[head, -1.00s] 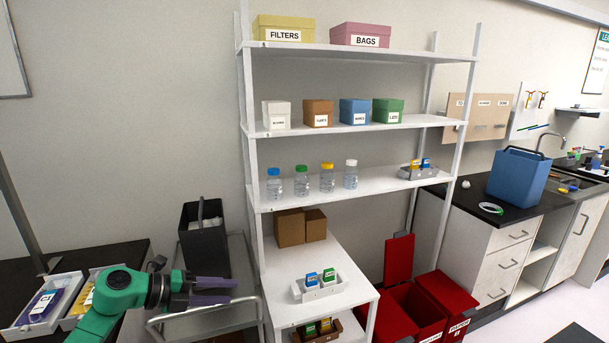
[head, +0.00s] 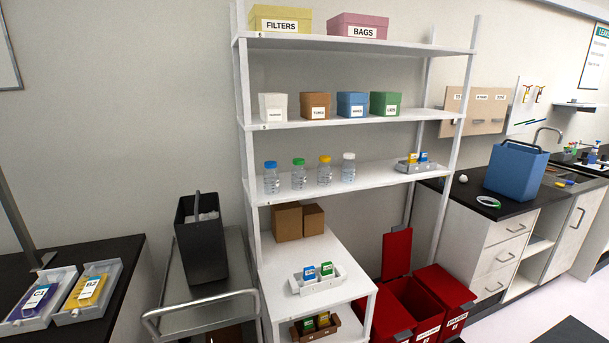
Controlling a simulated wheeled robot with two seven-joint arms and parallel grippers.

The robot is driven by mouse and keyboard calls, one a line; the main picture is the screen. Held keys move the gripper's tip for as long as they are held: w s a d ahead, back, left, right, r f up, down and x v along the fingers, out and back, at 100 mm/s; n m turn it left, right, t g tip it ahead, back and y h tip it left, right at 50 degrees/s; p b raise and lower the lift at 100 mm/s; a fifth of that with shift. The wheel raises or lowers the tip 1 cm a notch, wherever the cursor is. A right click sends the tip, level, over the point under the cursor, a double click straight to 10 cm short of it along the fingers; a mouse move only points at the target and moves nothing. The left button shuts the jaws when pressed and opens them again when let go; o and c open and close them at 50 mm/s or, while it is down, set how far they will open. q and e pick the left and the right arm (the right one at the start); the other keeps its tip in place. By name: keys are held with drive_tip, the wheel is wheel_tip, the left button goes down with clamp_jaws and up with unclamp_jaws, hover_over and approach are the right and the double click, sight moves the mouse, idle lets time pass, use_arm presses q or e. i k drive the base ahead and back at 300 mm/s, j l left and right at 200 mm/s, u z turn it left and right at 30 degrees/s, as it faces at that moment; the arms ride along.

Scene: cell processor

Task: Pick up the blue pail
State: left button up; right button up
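The blue pail (head: 515,174) stands upright on the black counter at the right of the head view, near the sink. It has a dark handle raised over its top. Neither of my grippers shows in the head view, so nothing of mine touches the pail in sight. The inside of the pail is hidden.
The pail's counter (head: 466,196) also holds a green-white ring (head: 488,202). White shelving (head: 410,123) with boxes and bottles stands in the middle. Red bins (head: 415,300) sit low before the counter. A metal cart (head: 190,293) with a black pail (head: 201,245) stands left.

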sight(516, 173)
drive_tip(key=z, duration=1.4)
drive_tip(key=i+l+z, duration=0.35)
drive_tip(key=i, duration=0.3)
drive_tip(key=i+l+z, duration=0.35)
drive_tip(key=i, duration=0.3)
drive_tip(key=i+z, duration=0.35)
drive_tip(key=i, duration=0.35)
